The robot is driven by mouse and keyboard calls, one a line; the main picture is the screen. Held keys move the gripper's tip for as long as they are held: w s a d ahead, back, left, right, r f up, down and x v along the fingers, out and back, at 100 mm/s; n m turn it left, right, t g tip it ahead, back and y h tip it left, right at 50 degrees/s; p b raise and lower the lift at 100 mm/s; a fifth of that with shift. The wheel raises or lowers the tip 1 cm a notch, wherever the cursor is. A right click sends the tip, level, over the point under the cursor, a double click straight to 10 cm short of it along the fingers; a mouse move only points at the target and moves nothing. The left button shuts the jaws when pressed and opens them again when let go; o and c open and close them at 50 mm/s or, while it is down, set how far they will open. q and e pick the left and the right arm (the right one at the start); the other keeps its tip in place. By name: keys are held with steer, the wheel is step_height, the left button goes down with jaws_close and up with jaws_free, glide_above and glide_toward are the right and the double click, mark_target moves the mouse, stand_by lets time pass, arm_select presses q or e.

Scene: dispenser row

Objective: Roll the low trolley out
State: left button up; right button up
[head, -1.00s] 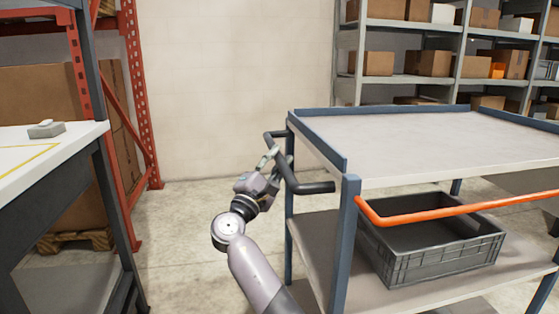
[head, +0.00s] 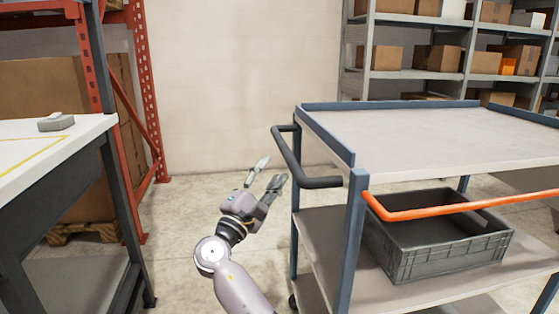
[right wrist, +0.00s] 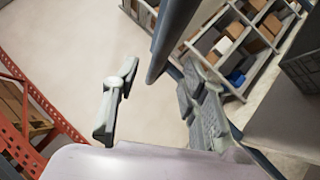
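A trolley with blue posts, a grey top and a lower shelf (head: 325,262) stands at the right in the head view. A dark bar handle (head: 288,150) sticks out from its left end. An orange bar (head: 450,208) runs along its near side; I cannot tell whether it belongs to this trolley. My right gripper (head: 269,171) is open and empty, just left of the dark handle and apart from it. In the right wrist view its spread fingers (right wrist: 160,100) show, with a dark bar (right wrist: 172,40) above and between them. My left gripper is not in view.
A grey crate (head: 437,258) sits on the trolley's lower shelf. A white-topped workbench (head: 85,137) and a red rack (head: 140,90) stand at the left. Shelving with boxes (head: 400,75) is behind the trolley. The floor between bench and trolley is clear.

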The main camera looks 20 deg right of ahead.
steer(key=v, duration=0.4)
steer(key=shift+s+a+f, duration=0.1)
steer(key=shift+s+a, duration=0.05)
steer(key=shift+a, duration=0.1)
steer(key=shift+f, duration=0.1)
